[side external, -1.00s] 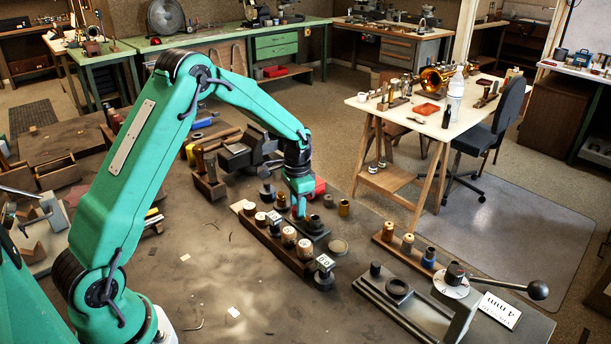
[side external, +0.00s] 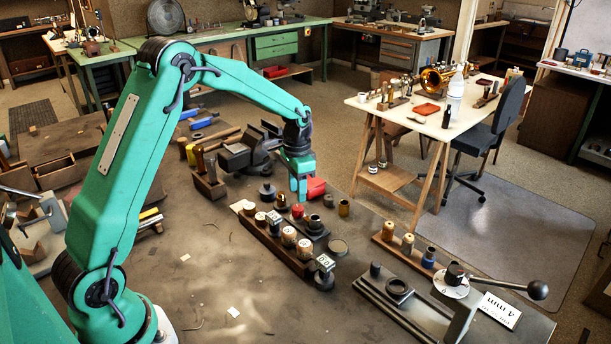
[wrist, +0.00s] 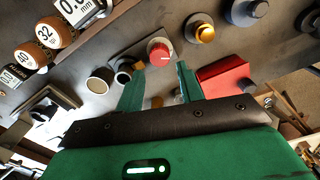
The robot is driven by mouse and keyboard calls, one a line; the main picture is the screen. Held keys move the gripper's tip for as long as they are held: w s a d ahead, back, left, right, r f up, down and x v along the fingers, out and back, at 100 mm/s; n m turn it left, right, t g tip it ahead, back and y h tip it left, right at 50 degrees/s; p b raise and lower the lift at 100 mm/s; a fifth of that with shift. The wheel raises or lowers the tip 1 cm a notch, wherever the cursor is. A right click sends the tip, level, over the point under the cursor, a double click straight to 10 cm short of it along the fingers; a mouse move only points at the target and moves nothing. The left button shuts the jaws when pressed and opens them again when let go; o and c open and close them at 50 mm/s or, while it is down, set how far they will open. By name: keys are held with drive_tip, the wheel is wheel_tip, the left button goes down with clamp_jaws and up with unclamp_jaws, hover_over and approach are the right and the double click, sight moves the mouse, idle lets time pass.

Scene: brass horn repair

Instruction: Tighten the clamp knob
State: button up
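A small red knob (side external: 297,210) stands on a dark plate (side external: 318,234) in the middle of the bench. In the wrist view the red knob (wrist: 159,50) is round, with a short white line on its top. My gripper (side external: 298,198) hangs just above the knob, pointing down. In the wrist view my gripper (wrist: 160,70) has its two green fingers apart, with nothing between them; the knob shows beyond the fingertips. The knob looks clear of the fingers. I cannot tell how tightly the knob is turned.
A dark wooden rack (side external: 283,252) of several capped parts stands left of the plate. A red block (side external: 317,186) and a vise (side external: 245,152) are behind. The bench's left front is mostly clear.

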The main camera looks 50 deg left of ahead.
drive_tip(key=shift+r, duration=1.2)
drive_tip(key=shift+r, duration=0.1)
drive_tip(key=shift+s+r, duration=0.1)
drive_tip(key=shift+r, duration=0.05)
drive_tip(key=s+d+r+n+t, duration=0.15)
drive_tip(key=s+d+r, duration=0.25)
drive_tip(key=s+r, duration=0.5)
drive_tip(key=s+d+r+n+t, duration=0.1)
drive_tip(key=s+d+r+t, duration=0.25)
drive_tip(key=s+r, duration=0.45)
drive_tip(key=s+d+f, duration=0.2)
drive_tip(key=s+f, duration=0.1)
drive_tip(key=s, duration=0.7)
drive_tip(key=shift+d+n+t, duration=0.15)
drive_tip(key=shift+n+t, duration=0.15)
drive_tip(key=shift+n, duration=0.05)
